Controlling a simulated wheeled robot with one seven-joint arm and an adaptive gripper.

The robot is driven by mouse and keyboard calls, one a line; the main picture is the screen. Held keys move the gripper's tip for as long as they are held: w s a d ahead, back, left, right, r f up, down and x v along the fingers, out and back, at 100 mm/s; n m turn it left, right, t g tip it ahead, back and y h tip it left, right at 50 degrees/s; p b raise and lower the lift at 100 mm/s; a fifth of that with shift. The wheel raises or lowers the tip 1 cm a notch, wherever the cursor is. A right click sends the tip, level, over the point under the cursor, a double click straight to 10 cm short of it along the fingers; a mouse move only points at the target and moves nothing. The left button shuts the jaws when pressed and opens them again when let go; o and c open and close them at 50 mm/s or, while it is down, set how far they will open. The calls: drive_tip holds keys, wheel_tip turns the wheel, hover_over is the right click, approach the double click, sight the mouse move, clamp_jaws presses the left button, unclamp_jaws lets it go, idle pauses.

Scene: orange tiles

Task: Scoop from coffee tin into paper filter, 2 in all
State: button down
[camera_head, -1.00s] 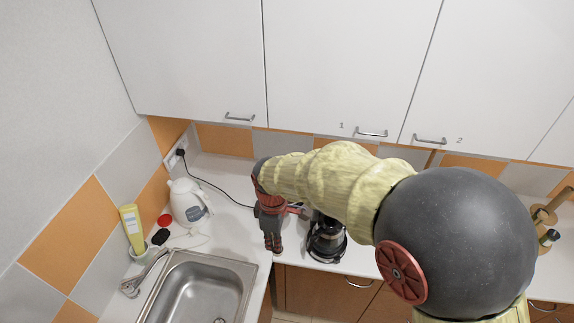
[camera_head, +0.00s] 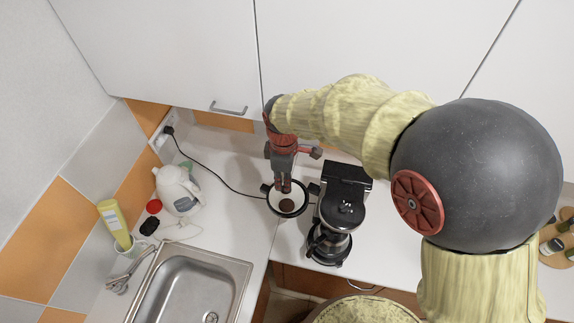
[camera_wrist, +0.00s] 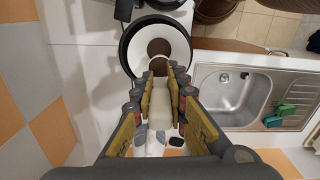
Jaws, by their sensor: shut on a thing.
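A white paper filter (camera_head: 275,201) sits in a round black holder on the counter, left of the coffee maker. A dark brown patch of coffee shows at its middle. The filter also shows at the top of the wrist view (camera_wrist: 179,47). My gripper (camera_head: 283,190) points down over the filter's far part. In the wrist view my gripper (camera_wrist: 160,72) is shut on what looks like a scoop (camera_wrist: 159,64), with a small brown round end over the filter. The fingers hide much of it, so I cannot tell how full it is. I cannot make out the coffee tin.
A black coffee maker (camera_head: 346,190) stands close right of the filter. White cupboards (camera_head: 350,50) hang above. The counter between kettle and filter is mostly clear.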

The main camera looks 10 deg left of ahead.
drive_tip(key=shift+w+d+f+b, duration=0.15)
drive_tip(key=shift+w+d+b, duration=0.1)
drive_tip(key=shift+b, duration=0.3)
drive_tip(key=shift+d+y+b, duration=0.2)
drive_tip(key=shift+y+b, duration=0.25)
drive_tip(key=shift+y, duration=0.05)
drive_tip(key=shift+s+d+y+b, duration=0.15)
drive_tip(key=shift+d+y+b, duration=0.2)
drive_tip(key=shift+b, duration=0.4)
drive_tip(key=d+y+b, duration=0.1)
drive_tip(key=y+b, duration=0.1)
drive_tip(key=b, duration=0.2)
drive_tip(key=d+y+b, duration=0.1)
drive_tip(key=y+b, duration=0.1)
drive_tip(key=b, duration=0.3)
drive_tip(key=d+y+b, duration=0.1)
drive_tip(key=y+b, duration=0.1)
drive_tip(key=b, duration=0.4)
drive_tip(key=d+y+b, duration=0.1)
drive_tip(key=y+b, duration=0.1)
drive_tip(key=b, duration=0.5)
drive_tip(key=shift+d+f+y, duration=0.1)
drive_tip(key=shift+f+y, duration=0.05)
drive_tip(key=shift+y, duration=0.2)
drive_tip(key=y+b, duration=0.2)
drive_tip(key=b, duration=0.3)
drive_tip(key=d+f+y+b, duration=0.1)
drive_tip(key=b, duration=0.5)
drive_tip(key=shift+d+f+y, duration=0.1)
drive_tip(key=shift+y, duration=0.3)
